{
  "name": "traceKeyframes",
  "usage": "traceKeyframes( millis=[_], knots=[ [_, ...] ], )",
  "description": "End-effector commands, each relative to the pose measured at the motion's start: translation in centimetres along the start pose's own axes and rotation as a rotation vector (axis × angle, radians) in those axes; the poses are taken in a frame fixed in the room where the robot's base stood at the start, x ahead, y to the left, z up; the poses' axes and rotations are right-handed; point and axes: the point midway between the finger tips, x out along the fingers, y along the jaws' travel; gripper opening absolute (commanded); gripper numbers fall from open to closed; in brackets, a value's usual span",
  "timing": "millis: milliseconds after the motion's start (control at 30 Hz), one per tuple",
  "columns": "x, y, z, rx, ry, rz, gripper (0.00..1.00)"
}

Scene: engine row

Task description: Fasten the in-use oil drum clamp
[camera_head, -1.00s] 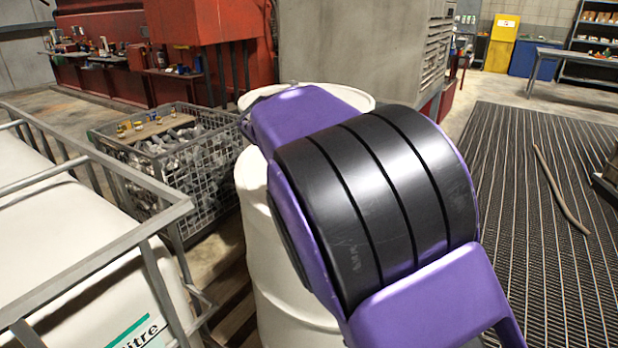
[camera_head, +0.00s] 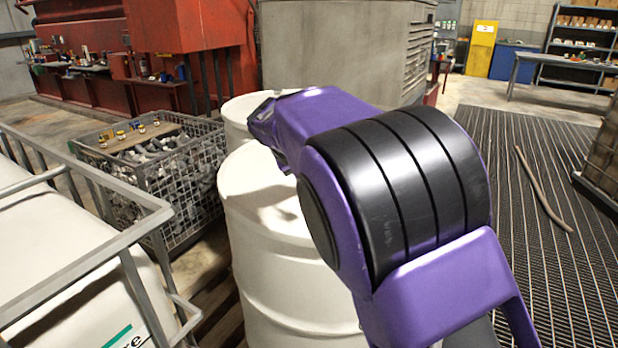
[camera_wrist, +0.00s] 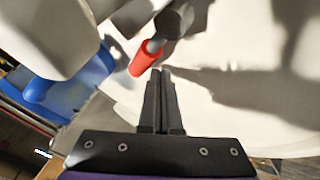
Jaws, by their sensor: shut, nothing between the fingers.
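A white oil drum (camera_head: 275,262) stands in front of me in the head view, its right side hidden behind my purple arm. A second white drum (camera_head: 238,118) stands behind it. In the wrist view, my gripper (camera_wrist: 161,72) is shut and empty, its two dark fingers together. Just beyond the fingertips is a red-sleeved handle (camera_wrist: 146,58) on a grey metal part, perhaps the clamp lever. The fingers look very near the handle; I cannot tell whether they touch it. A pale drum surface (camera_wrist: 225,50) with a dark shadow lies behind. The rest of the clamp is not clear.
A wire cage of grey parts (camera_head: 180,190) stands left of the drums. A white tank in a metal frame (camera_head: 125,218) is at the near left. A blue object (camera_wrist: 65,95) shows in the wrist view. Open grated floor (camera_head: 520,260) lies to the right, with a hose (camera_head: 540,190).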

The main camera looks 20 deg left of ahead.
Motion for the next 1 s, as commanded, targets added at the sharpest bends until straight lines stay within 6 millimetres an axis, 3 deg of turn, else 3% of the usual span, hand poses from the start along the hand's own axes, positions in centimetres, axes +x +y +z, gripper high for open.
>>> traceKeyframes(
  millis=[667,833,1000],
  knots=[
    [-0.6,0.1,0.0,0.000,0.001,-0.001,0.00],
    [-3.3,0.1,-0.1,0.001,0.004,-0.002,0.00],
    [-7.5,0.1,-0.1,0.000,0.005,-0.003,0.00]
  ],
)
